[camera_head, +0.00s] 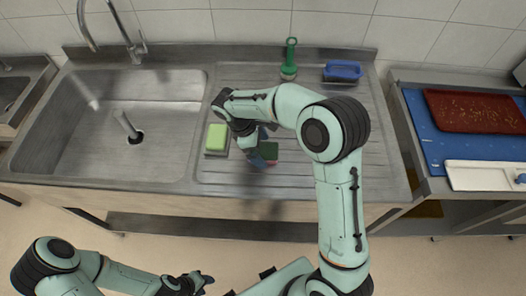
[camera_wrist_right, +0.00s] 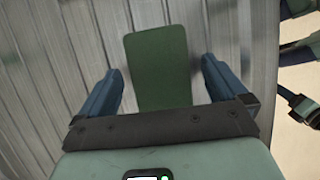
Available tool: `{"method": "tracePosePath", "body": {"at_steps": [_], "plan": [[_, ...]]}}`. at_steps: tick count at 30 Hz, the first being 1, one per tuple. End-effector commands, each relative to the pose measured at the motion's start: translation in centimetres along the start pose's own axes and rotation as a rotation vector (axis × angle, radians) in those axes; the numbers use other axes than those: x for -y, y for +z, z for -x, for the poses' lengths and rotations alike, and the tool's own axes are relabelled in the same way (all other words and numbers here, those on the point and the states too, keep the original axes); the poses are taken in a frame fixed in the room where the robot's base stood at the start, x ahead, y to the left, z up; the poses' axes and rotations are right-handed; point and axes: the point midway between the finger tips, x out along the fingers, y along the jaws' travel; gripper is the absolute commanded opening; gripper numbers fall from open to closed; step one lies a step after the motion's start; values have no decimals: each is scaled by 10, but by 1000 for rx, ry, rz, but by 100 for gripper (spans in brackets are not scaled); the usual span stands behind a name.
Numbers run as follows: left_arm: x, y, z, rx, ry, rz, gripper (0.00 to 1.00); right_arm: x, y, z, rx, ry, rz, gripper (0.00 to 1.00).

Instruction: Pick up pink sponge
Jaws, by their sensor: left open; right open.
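In the head view, a small block with a dark green top (camera_head: 270,151) and a hint of pink at its lower edge lies on the ribbed drainboard, partly hidden by my right gripper (camera_head: 262,153). This looks like the pink sponge. In the right wrist view, its dark green face (camera_wrist_right: 160,65) shows between the two blue fingers of my right gripper (camera_wrist_right: 163,75). The fingers are open, with a visible gap on each side of the green face. My left gripper (camera_head: 198,282) is open and empty at the bottom of the head view, away from the counter.
A yellow-green sponge (camera_head: 217,137) sits just left of the right gripper.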

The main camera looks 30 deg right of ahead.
Motion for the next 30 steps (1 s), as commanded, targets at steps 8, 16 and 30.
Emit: {"method": "tracePosePath", "body": {"at_steps": [8,16,30], "plan": [[0,0,0,0,0,0,43,0,-1,-3,0,0,0,99],[0,0,0,0,0,0,43,0,-1,-3,1,0,0,66],[0,0,0,0,0,0,43,0,1,3,0,1,-1,40]]}}
